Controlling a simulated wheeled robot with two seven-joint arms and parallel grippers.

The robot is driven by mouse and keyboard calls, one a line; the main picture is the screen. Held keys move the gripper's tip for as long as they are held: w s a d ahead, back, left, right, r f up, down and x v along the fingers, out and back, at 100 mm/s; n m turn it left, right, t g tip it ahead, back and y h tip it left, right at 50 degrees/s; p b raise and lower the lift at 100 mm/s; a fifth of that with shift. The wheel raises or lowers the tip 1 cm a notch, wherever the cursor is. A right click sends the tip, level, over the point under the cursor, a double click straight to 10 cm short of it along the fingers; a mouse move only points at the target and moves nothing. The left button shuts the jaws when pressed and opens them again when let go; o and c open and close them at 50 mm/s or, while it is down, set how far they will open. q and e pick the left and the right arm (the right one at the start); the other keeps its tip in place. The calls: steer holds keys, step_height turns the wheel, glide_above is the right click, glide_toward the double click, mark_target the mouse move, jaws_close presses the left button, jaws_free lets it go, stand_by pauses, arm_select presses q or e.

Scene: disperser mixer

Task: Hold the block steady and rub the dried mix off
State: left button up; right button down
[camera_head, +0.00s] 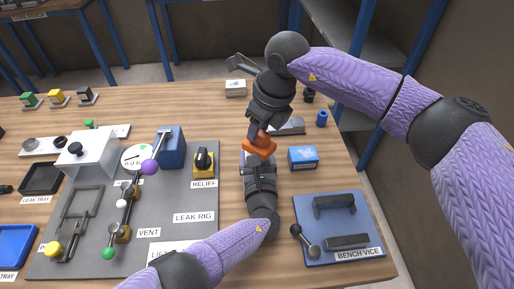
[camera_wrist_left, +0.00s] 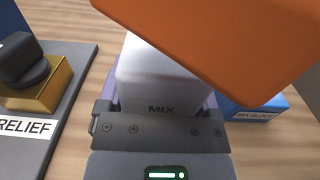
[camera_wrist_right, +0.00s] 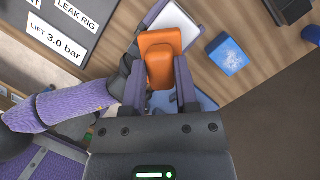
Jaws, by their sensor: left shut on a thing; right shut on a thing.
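My left gripper (camera_head: 260,166) is shut on a pale block (camera_wrist_left: 160,75), whose near edge reads "MIX" in the left wrist view. The block also shows beyond the orange tool in the right wrist view (camera_wrist_right: 178,22). My right gripper (camera_head: 260,134) comes down from above, shut on an orange tool (camera_wrist_right: 160,58). The orange tool (camera_head: 259,147) lies over the block and covers its far right part in the left wrist view (camera_wrist_left: 225,40). I cannot tell whether they touch. No dried mix can be made out on the visible faces.
A blue box (camera_head: 303,158) stands just right of the grippers. The bench vice (camera_head: 345,225) on its blue plate is at front right. The leak rig's grey board (camera_head: 190,215), with its relief valve (camera_head: 203,160), lies close on the left.

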arm_select(q)
steer(key=o, duration=0.9)
arm_select(e)
steer(key=w+a+v, duration=0.1)
steer(key=v, duration=0.9)
steer(key=shift+s+r, duration=0.2)
steer(key=shift+r, duration=0.25)
arm_select(q)
steer(key=shift+r+p, duration=0.55)
steer(key=shift+r, duration=0.1)
arm_select(e)
steer(key=shift+r, duration=0.6)
